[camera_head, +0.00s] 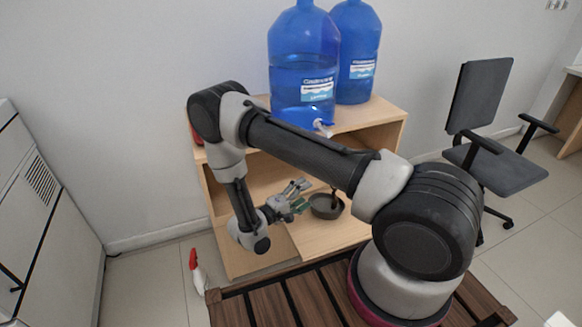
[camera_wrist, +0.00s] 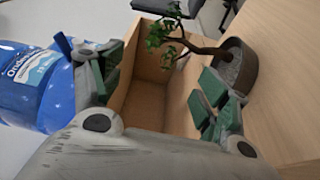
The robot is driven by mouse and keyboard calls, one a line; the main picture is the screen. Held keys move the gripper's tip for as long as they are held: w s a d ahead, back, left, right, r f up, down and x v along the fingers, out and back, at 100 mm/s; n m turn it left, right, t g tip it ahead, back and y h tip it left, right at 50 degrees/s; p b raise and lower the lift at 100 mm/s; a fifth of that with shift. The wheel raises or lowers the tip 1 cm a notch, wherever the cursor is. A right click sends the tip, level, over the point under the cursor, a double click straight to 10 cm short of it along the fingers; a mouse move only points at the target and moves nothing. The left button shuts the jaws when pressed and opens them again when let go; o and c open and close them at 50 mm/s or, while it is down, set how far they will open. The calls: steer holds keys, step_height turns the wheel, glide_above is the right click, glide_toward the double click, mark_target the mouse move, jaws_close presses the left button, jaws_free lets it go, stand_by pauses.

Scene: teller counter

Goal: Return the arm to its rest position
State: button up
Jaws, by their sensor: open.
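My arm reaches over the wooden slatted surface toward the wooden shelf unit, with its elbow raised and its forearm bent down. My gripper (camera_head: 299,196) is open in front of the shelf's open front, close to a dark round pot (camera_head: 327,207). In the wrist view my gripper (camera_wrist: 160,82) has its green-padded fingers spread wide, with nothing between them. The pot (camera_wrist: 237,68) holds a small bonsai-like tree (camera_wrist: 205,47) and stands beyond the right finger. It appears apart from the fingers, though the exact gap is hard to tell.
Blue water bottles (camera_head: 303,60) stand on top of the shelf unit (camera_head: 385,122), one with a tap; one shows at left in the wrist view. A grey office chair (camera_head: 480,100) is at right, a white cabinet (camera_head: 40,220) at left. A red-and-white object (camera_head: 196,272) is at lower left.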

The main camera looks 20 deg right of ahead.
steer(key=s+d+r+n+g+y, duration=0.1)
steer(key=s+d+r+n+g, duration=0.15)
steer(key=s+g, duration=0.2)
steer(key=s+d+r+n+g, duration=0.1)
steer(key=s+r+n+g, duration=0.1)
steer(key=s+r+g, duration=0.3)
steer(key=s+r+m+t+y, duration=0.2)
steer(key=s+r+y, duration=0.3)
steer(key=r, duration=0.6)
steer(key=s+d+r+m+t+y, duration=0.1)
steer(key=s+r+m+t+y, duration=0.2)
steer(key=r, duration=0.9)
steer(key=s+d+r+m+t+y, duration=0.1)
steer(key=s+r+m+t+y, duration=0.2)
steer(key=s+r+y, duration=0.4)
step_height(320, 180, up, 5)
steer(key=shift+s+d+f+y, duration=0.1)
steer(key=shift+s+d+y, duration=0.1)
steer(key=shift+s+y, duration=0.25)
